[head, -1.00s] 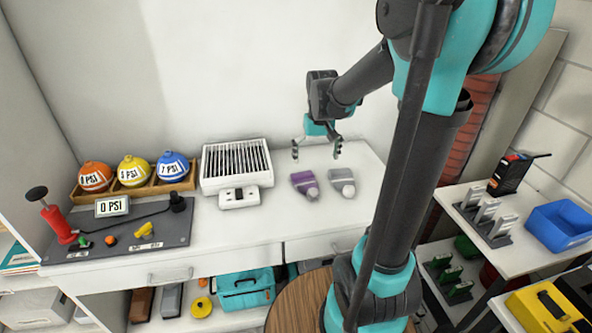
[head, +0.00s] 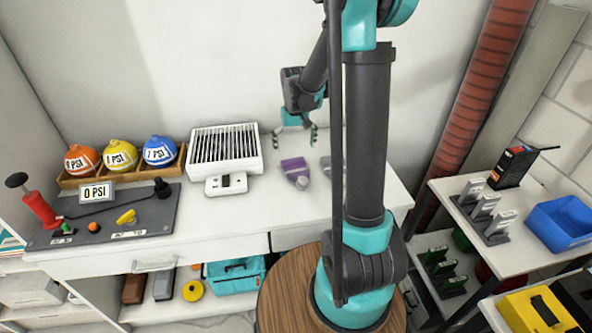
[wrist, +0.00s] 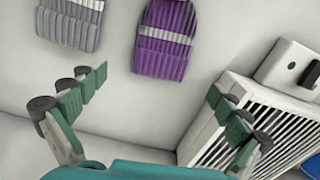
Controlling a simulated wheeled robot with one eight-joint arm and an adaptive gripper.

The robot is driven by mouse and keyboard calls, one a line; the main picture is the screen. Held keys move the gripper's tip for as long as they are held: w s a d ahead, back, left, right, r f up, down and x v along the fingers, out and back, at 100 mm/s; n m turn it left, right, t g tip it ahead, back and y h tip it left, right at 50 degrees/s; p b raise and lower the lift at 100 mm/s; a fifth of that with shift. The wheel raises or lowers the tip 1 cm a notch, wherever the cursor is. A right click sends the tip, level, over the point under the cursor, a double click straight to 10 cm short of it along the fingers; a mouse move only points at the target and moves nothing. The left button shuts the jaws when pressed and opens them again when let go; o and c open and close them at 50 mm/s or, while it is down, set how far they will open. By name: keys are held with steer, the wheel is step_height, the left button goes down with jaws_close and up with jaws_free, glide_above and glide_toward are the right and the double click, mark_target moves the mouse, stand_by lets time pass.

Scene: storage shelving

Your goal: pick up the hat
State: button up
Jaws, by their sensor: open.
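Two ribbed knit items that look like hats lie on the white counter (head: 235,222). One is a purple hat (head: 295,171) with a pale band and a pale end. The other is a grey hat (head: 326,165), partly hidden behind my arm in the head view. In the wrist view the purple hat (wrist: 166,38) is at top centre and the grey hat (wrist: 70,22) at top left, both cut off by the frame edge. My gripper (head: 295,136) is open and empty, above the counter near its back. Its fingers (wrist: 158,86) are apart, with neither hat between them.
A white slatted heater-like box (head: 224,157) stands left of the purple hat, close to my gripper's right finger in the wrist view. Several labelled balls (head: 159,151) and a grey pump board (head: 115,215) are farther left. A shelf with a blue bin (head: 562,223) stands right.

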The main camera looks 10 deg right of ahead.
mark_target(294, 162)
steer(key=shift+a+f, duration=0.1)
steer(key=shift+f, duration=3.2)
steer(key=c, duration=1.2)
steer(key=shift+r, duration=0.1)
